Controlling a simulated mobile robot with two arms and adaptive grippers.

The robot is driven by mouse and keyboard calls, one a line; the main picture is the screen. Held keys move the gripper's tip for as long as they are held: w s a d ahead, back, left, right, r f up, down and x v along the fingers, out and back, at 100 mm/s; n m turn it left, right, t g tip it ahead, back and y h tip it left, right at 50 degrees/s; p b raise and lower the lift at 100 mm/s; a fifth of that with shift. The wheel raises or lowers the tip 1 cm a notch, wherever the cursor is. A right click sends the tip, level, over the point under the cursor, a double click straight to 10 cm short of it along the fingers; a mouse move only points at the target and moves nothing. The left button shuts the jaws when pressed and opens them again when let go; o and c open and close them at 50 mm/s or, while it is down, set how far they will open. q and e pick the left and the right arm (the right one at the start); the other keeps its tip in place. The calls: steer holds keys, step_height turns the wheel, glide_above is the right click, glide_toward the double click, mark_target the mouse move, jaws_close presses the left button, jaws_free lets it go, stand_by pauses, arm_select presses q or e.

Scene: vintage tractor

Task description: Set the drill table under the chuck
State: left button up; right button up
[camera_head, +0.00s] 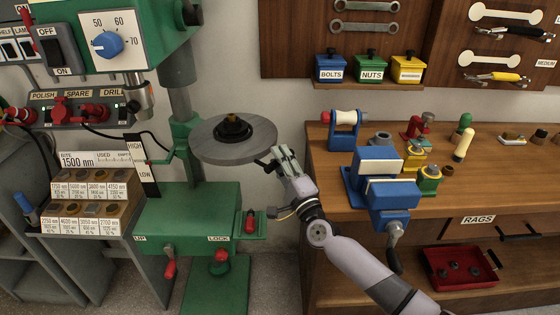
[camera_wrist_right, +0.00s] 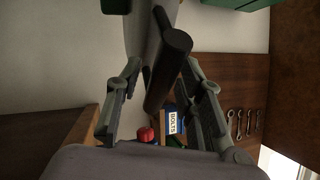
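The drill table (camera_head: 210,145) is a round grey disc on the green drill press, with a black stepped piece (camera_head: 233,128) on top. It stands to the right of the column, away from the chuck (camera_head: 139,98), which hangs at the left under the green head. A dark handle (camera_head: 266,164) sticks out at the disc's right edge. My right gripper (camera_head: 281,161) is at this handle. In the right wrist view, the black handle (camera_wrist_right: 168,70) lies between the spread fingers of my right gripper (camera_wrist_right: 164,85), which look apart from it. My left gripper is not in view.
A green base box (camera_head: 190,215) with UP and LOCK red levers sits below the disc. The wooden bench (camera_head: 330,190) with a blue vise (camera_head: 385,185) is close on the right of my arm. A labelled rack (camera_head: 85,210) stands at the left.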

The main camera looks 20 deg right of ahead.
jaws_close()
stand_by(0.6)
